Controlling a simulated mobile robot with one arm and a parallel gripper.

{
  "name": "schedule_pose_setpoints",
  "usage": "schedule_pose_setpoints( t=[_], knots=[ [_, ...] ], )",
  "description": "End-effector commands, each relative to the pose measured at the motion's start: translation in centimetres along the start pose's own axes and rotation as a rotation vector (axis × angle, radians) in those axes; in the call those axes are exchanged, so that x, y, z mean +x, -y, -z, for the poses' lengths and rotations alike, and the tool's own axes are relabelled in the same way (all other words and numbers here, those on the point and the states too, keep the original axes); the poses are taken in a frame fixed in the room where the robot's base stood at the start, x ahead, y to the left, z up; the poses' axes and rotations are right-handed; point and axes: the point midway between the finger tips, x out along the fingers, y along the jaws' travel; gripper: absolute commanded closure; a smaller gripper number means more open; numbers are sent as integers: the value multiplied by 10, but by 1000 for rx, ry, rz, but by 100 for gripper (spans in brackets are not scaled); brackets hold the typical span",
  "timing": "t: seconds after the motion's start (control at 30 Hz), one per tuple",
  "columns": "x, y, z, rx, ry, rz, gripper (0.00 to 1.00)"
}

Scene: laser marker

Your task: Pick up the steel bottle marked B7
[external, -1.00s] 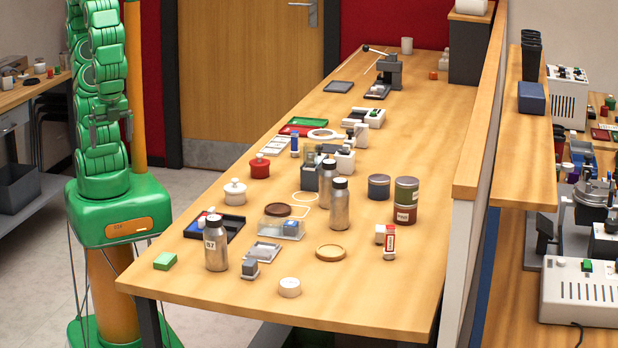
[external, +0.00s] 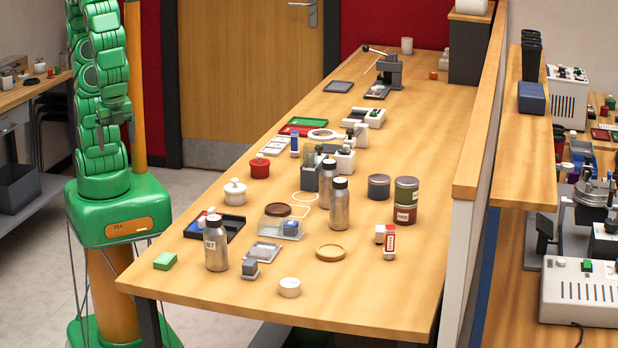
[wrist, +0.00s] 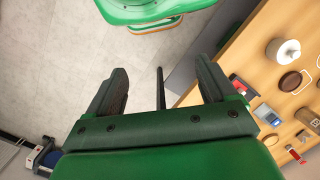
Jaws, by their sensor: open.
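The steel bottle marked B7 (external: 216,246) stands upright near the front left corner of the wooden bench, with its label facing the camera and a dark cap. Two similar steel bottles, a nearer one (external: 339,208) and a farther one (external: 326,186), stand further back to its right. My gripper (external: 115,136) is open and empty, held off the bench to the left of the bottles, above my green base. In the wrist view my gripper (wrist: 160,88) shows its two dark fingers wide apart over the floor. I cannot make out the B7 bottle in the wrist view.
A white round pot (external: 235,192) stands behind.

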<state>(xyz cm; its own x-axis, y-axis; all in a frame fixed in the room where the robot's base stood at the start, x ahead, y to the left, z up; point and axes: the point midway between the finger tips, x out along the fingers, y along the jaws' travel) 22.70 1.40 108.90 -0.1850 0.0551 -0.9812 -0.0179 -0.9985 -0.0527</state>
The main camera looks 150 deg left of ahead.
Motion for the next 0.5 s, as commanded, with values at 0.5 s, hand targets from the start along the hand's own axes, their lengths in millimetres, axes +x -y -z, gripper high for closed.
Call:
schedule_pose_setpoints(
  t=[0.5],
  knots=[
    [23, 79, 54, 120, 182, 373, 15]
  ],
)
